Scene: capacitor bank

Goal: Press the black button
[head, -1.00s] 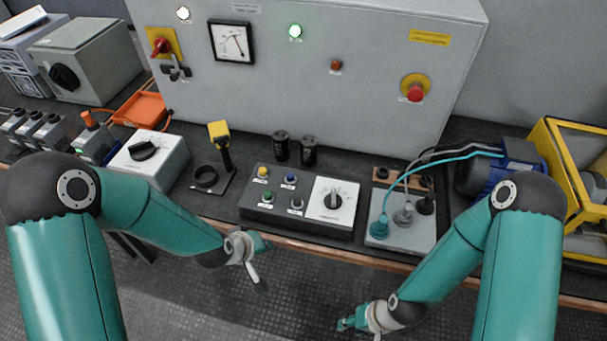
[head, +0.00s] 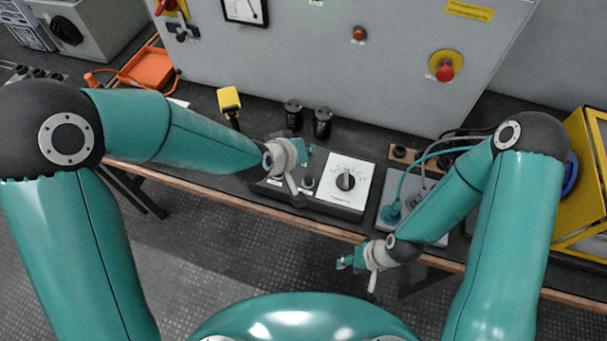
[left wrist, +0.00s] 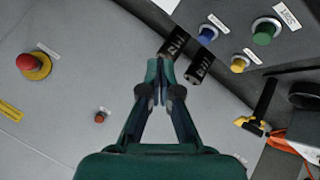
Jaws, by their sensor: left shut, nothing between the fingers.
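The control box (head: 350,204) stands near the bench's front edge, with a rotary knob on a white plate at its right end. A dark button (head: 307,183), which seems to be the black one, shows beside that plate in the head view. My left gripper (head: 305,150) is just above and behind this button, apart from it, and hides other buttons. In the left wrist view my left gripper (left wrist: 159,68) is shut and empty; green (left wrist: 265,33), blue (left wrist: 208,33) and yellow (left wrist: 240,62) buttons show there. My right gripper (head: 347,262) hangs in front of the bench edge; its jaw opening is unclear.
Two black cylinders (head: 322,122) stand behind the box. A yellow-headed lever (head: 229,101) stands to the left. A socket block with cables (head: 390,212) is to the right. The grey cabinet (head: 400,85) with a red emergency button (head: 445,71) rises behind.

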